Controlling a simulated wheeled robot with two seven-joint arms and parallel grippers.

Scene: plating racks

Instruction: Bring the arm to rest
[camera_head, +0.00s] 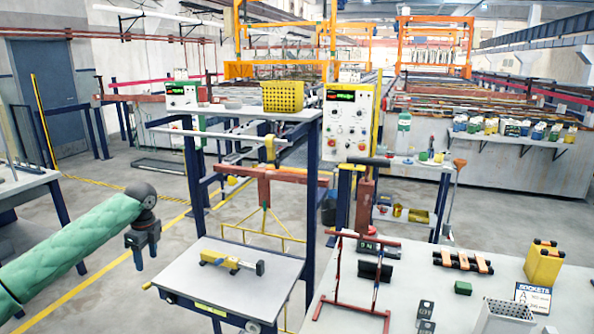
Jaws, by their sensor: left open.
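My left arm (75,247), in a green padded sleeve, comes in from the left edge. It ends in a dark wrist, and my left gripper (141,262) hangs below it, pointing down. The gripper is open with nothing between its fingers. It is in the air above the grey floor, left of the small grey table (220,288), and touches nothing that I can see. My right arm and right gripper do not show.
A yellow and grey tool (232,262) lies on the small table. At right, a pale bench (400,290) holds a red rack (345,285), a black and orange rack (463,262), yellow blocks (543,263) and a perforated bin (505,317). Another bench (25,182) stands at left.

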